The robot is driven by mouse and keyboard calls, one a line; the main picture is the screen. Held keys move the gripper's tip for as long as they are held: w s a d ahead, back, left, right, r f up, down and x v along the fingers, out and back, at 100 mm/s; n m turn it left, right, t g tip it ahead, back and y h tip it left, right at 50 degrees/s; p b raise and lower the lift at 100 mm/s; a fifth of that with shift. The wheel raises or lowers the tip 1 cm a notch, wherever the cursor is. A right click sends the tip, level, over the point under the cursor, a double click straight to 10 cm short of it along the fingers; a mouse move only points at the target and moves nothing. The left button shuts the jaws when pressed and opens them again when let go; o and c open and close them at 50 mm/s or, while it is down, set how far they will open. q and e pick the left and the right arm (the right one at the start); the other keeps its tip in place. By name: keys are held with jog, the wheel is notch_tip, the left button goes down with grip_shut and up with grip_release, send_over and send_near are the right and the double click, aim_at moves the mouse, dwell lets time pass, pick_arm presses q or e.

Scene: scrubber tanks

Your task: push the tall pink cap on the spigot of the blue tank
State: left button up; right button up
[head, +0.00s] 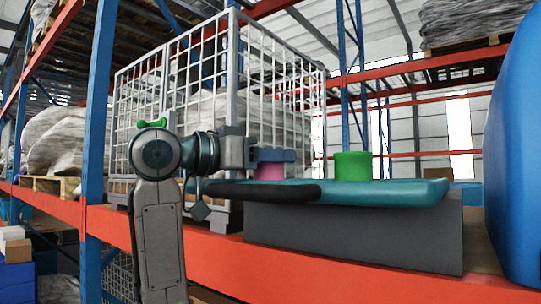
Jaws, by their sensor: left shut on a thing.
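My left arm comes up from the bottom left, and its gripper (277,156) points right, over the left part of a teal board. It is shut on the pink cap (270,172), which shows below the blue-violet fingers. The cap is low, close over the board; I cannot tell whether it touches it. The large blue tank (515,150) stands at the right edge, cut off by the frame. Its spigot is not visible. My right gripper is not in view.
A green cap (352,166) stands upright on the teal board (400,192), which lies on a grey block (350,232). A wire-mesh cage (140,100) stands behind. An orange shelf beam (300,275) runs along the front. A blue rack post (98,130) rises at the left.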

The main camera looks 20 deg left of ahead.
pick_arm(q)
jog(key=shift+f, duration=0.25)
jog(key=o, duration=1)
jog(key=shift+w, duration=0.1)
